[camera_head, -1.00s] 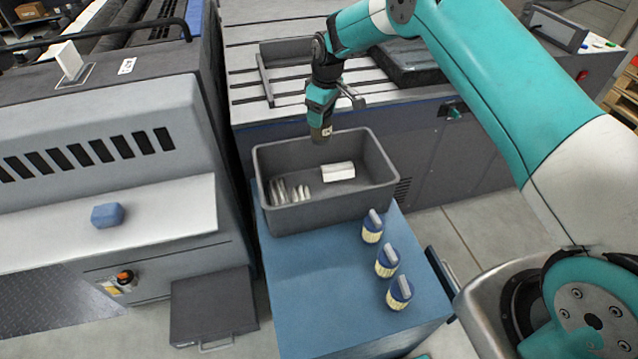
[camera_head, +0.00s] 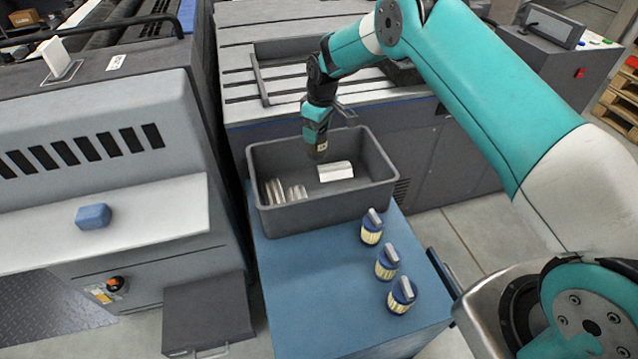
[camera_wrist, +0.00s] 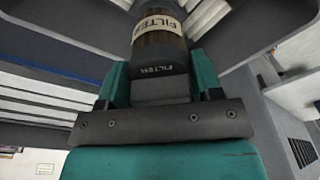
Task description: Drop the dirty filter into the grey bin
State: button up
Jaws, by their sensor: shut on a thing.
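The dirty filter (camera_wrist: 160,50) is a dark brownish cylinder with a pale band marked "FILTER", seen in the wrist view. My gripper (camera_wrist: 160,88) is shut on its grey end, one teal finger on each side. In the head view my gripper (camera_head: 316,132) points down, with the filter (camera_head: 318,150) small and dark below its fingers. The grey bin (camera_head: 330,205) is an open box on the blue cart top. The filter hangs over the bin's opening, its lower end about level with or just below the back rim; the exact height is hard to tell.
In the bin lie a white box-like piece (camera_head: 336,172) and several pale items (camera_head: 285,192) at the left. Several blue-capped filters (camera_head: 386,262) stand on the blue cart top (camera_head: 310,290) at the right. A blue block (camera_head: 93,216) lies on the pale ledge at the left.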

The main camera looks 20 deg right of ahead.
jog(key=o, duration=1.1)
jog(key=shift+c, duration=0.2)
notch_tip(320, 180, up, 17)
jog(key=s+d+b, duration=0.1)
jog(key=b, duration=0.1)
jog(key=shift+s+d+r, duration=0.2)
jog(key=shift+s+d, duration=0.05)
